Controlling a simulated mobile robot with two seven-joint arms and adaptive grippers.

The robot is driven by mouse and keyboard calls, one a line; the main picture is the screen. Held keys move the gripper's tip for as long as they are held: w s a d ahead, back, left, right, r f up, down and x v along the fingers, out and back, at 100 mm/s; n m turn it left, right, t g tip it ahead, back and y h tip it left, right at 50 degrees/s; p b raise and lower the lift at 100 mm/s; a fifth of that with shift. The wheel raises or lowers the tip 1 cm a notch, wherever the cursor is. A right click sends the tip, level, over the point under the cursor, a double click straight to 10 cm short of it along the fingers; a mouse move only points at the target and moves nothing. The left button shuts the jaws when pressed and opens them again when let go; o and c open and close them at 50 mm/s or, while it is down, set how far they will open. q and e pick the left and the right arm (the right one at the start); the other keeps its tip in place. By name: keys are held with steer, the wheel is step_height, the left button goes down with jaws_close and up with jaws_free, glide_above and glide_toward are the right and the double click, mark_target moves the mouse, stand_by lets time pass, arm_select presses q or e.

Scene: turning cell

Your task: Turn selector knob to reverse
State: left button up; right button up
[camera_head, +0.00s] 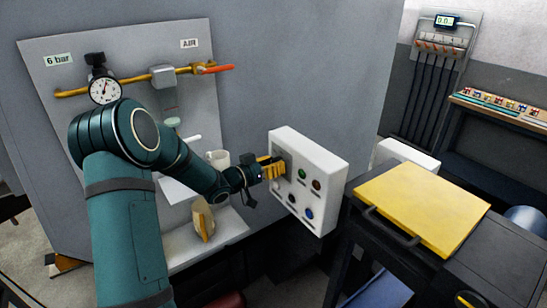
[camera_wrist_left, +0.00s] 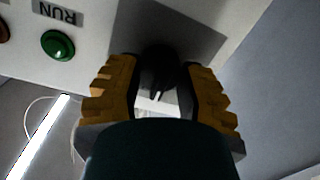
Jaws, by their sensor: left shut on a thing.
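A white control box (camera_head: 322,160) is on the grey wall in the head view, with the selector knob at its upper left. My left gripper (camera_head: 277,168) reaches it from the left, its yellow fingers at the knob. In the left wrist view the black knob (camera_wrist_left: 159,66) sits between the two fingers of the left gripper (camera_wrist_left: 162,88), which is shut on it. The knob's pointer and position marks are hidden, so its setting cannot be read. My right gripper is not in view.
A green button (camera_head: 302,174) labelled RUN in the wrist view is close to the fingers. A dark red button (camera_head: 317,185) and a blue button (camera_head: 309,214) are on the same face. A yellow panel (camera_head: 425,207) lies to the right; an air gauge (camera_head: 105,91) is at left.

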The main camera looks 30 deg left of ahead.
arm_select(q)
steer(key=shift+r+n+p, duration=0.25)
steer(key=shift+n+p, duration=0.45)
steer(key=shift+n, duration=0.2)
steer(key=n+p, duration=0.1)
steer(key=n, duration=0.1)
steer(key=shift+n, duration=0.3)
steer(key=shift+w+f+n+h+p, duration=0.1)
steer(key=shift+n+h+p, duration=0.3)
steer(key=shift+n, duration=1.7)
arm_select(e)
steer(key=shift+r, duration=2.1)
arm_select(q)
steer(key=o, duration=1.2)
steer(key=shift+f, duration=0.1)
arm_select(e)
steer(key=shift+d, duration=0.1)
arm_select(q)
steer(key=shift+a, duration=0.1)
